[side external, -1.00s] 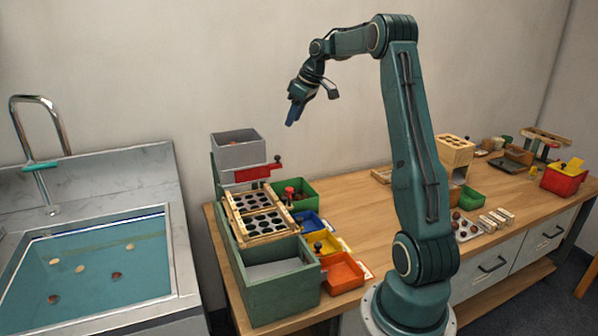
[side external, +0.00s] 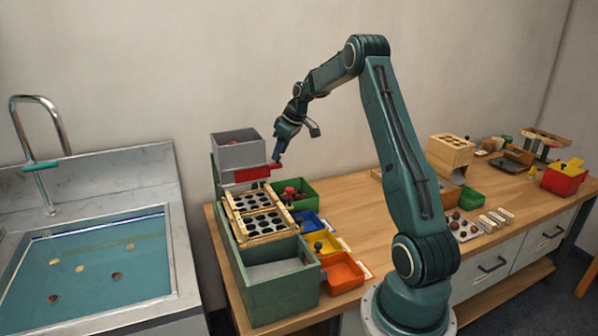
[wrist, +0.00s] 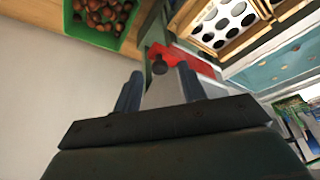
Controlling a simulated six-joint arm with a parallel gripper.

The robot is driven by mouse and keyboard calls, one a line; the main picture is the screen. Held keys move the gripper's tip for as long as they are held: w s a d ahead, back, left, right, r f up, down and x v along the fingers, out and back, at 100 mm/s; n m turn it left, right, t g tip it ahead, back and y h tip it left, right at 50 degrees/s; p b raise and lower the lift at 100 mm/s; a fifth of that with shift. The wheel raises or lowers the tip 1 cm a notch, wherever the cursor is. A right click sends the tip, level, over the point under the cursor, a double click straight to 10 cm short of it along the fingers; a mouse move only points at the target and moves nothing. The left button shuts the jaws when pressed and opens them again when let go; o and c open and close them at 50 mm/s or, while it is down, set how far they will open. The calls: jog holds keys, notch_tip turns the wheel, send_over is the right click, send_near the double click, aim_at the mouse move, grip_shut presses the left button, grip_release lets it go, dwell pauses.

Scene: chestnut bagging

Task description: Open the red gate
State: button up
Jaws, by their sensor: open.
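The red gate (side external: 256,172) is a flat slide under the grey hopper (side external: 238,153), at the left end of the bench. In the wrist view the red gate (wrist: 185,60) lies just beyond the fingertips, with a dark round knob (wrist: 159,67) at its near end. My gripper (side external: 279,156) is right at the gate's knob end, pointing down. In the wrist view my gripper (wrist: 160,88) is open, its two blue fingers apart with the knob between and slightly beyond their tips. I cannot tell whether either finger touches the knob.
A wooden sorting tray with round holes (side external: 257,215) sits below the hopper. A green bin (side external: 297,193) stands close by on the right and holds chestnuts in the wrist view (wrist: 104,15). Blue, yellow and orange bins line the tray. The bench middle (side external: 345,205) is clear.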

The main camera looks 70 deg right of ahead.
jog(key=shift+w+f, duration=0.15)
jog(key=shift+f, duration=0.25)
grip_shut()
jog(key=s+d, duration=0.3)
jog(key=shift+s+d+r, duration=0.1)
jog(key=shift+s+d, duration=0.15)
jog(key=shift+d, duration=0.05)
grip_release()
jog(key=v, duration=1.3)
jog(key=shift+r, duration=0.35)
